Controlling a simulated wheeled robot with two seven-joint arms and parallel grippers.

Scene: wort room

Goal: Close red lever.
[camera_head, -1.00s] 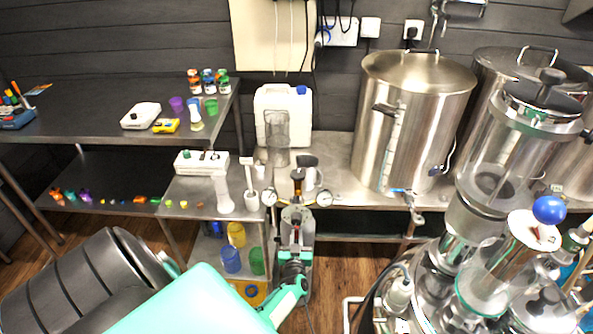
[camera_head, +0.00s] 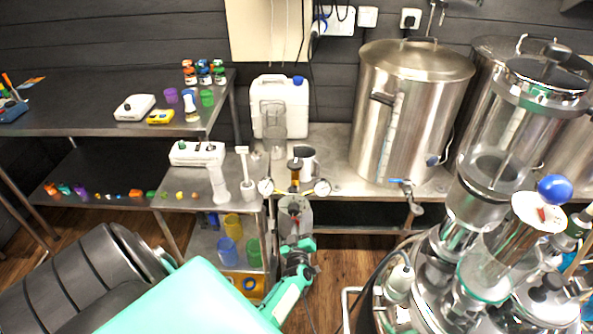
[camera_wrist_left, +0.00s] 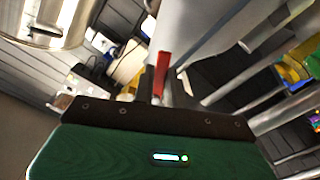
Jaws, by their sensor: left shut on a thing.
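The red lever (camera_wrist_left: 161,75) shows in the left wrist view as a narrow red handle standing up just beyond the dark front edge of my gripper. My left gripper (camera_head: 298,246) is in front of the gauge fitting, at its lower part, and is shut on the red lever. The fitting (camera_head: 295,178) stands upright with a round gauge on each side.
A steel kettle (camera_head: 412,115) with a blue-handled tap (camera_head: 402,184) stands behind on the right. A glass and steel vessel (camera_head: 490,235) with a blue ball fills the right front. A small shelf with coloured cups (camera_head: 229,250) is close left of my gripper.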

